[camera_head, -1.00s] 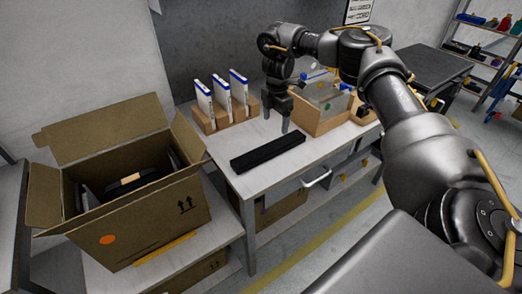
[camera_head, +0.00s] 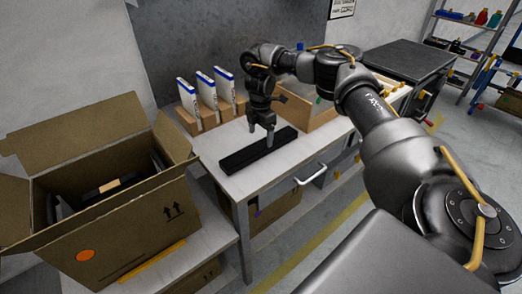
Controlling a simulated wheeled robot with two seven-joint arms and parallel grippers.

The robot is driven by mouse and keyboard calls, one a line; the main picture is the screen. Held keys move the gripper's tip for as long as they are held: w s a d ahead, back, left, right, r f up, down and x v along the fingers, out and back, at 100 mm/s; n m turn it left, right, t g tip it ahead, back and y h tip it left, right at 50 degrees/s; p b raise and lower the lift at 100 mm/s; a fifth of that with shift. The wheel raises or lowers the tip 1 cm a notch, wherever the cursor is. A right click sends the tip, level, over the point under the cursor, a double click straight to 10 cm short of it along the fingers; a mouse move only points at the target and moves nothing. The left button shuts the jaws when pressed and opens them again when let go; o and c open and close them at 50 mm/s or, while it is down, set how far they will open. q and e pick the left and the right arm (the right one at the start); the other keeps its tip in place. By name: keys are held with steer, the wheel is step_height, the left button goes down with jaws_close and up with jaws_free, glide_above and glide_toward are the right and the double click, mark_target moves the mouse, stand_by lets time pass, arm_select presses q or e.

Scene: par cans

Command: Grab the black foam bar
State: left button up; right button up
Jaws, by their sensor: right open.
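The black foam bar (camera_head: 243,156) lies flat on the light table, slanting from lower left to upper right near the front edge. My right gripper (camera_head: 261,138) points down with its fingers apart, right at the bar's middle to right part. One fingertip shows in front of the bar and the other shows near its far side. I cannot tell if the fingers touch the bar. My left gripper is not in view.
An open cardboard box (camera_head: 134,221) with black items stands at the left on a lower surface. White-and-blue upright packs (camera_head: 207,92) stand in a wooden holder behind the bar. A wooden bin (camera_head: 318,118) is behind my right gripper. The table's front left is clear.

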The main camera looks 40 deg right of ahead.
mark_target(261, 145)
steer(key=shift+s+f, duration=0.2)
steer(key=shift+f, duration=0.15)
step_height(261, 145, down, 4)
steer(key=shift+s+r+p, duration=0.1)
steer(key=shift+p, duration=0.5)
steer(key=shift+f, duration=0.4)
steer(key=c, duration=1.1)
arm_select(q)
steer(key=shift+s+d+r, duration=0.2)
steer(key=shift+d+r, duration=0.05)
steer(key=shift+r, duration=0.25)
arm_select(e)
steer(key=shift+o, duration=0.2)
